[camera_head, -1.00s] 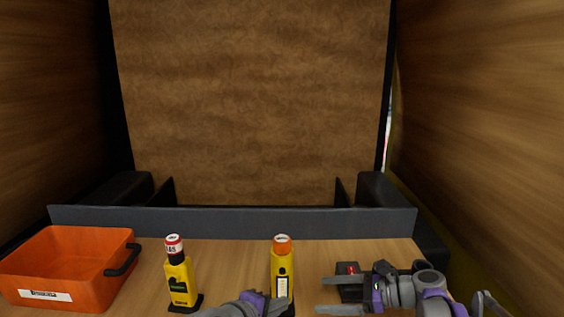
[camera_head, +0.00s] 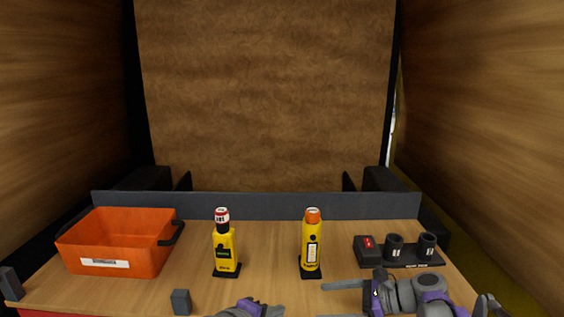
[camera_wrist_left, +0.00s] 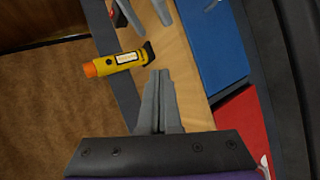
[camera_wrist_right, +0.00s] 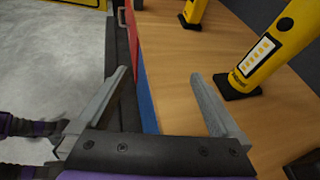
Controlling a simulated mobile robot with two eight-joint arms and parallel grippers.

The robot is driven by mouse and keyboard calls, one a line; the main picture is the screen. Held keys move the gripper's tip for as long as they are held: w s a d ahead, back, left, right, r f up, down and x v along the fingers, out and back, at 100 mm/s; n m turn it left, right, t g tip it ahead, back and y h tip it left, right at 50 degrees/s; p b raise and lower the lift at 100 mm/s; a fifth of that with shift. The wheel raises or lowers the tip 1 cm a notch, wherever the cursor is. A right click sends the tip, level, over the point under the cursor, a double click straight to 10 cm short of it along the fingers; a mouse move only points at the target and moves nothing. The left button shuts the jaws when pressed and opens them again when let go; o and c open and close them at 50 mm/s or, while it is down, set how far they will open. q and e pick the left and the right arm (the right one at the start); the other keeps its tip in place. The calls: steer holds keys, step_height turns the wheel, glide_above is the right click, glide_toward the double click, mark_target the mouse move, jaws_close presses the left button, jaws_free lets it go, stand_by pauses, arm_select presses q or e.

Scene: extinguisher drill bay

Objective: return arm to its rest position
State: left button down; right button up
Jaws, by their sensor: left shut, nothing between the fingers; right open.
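My left gripper (camera_head: 277,310) is shut and empty at the bottom edge of the head view, in front of the yellow device with the orange cap (camera_head: 311,244). In the left wrist view its fingers (camera_wrist_left: 160,75) are together, apart from that device (camera_wrist_left: 122,60). My right gripper (camera_head: 325,301) is open and empty at the lower right of the head view, its fingers pointing left. In the right wrist view its fingers (camera_wrist_right: 160,77) are spread over the wooden table edge, with nothing between them.
An orange bin (camera_head: 118,265) stands at the left of the table. A yellow device with a red-and-white cap (camera_head: 224,246) stands upright on a black base. A black holder with cups (camera_head: 411,262) stands at the right. A small grey block (camera_head: 181,301) is near the front edge.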

arm_select(q)
steer(key=s+a+f+m+g+y+p, duration=0.4)
steer(key=s+a+f+m, duration=0.8)
steer(key=s+a+f, duration=0.3)
steer(key=shift+s+a+y+p, duration=0.45)
steer(key=shift+s+y+p, duration=0.3)
steer(key=shift+s+y, duration=0.25)
arm_select(e)
steer(key=s+d+f+n+h, duration=0.2)
steer(key=s+n+h, duration=0.2)
steer(key=s+n, duration=0.2)
steer(key=s+d+f+n+h, duration=0.2)
steer(key=s+n, duration=0.5)
steer(key=s, duration=0.4)
steer(key=s+d+f+n+t+h, duration=0.1)
steer(key=s+d+f+n+h, duration=0.1)
steer(key=s+f+n+h, duration=0.2)
steer(key=s+n+h, duration=0.3)
steer(key=s, duration=0.1)
steer(key=shift+s+d, duration=0.35)
steer(key=shift+d, duration=0.05)
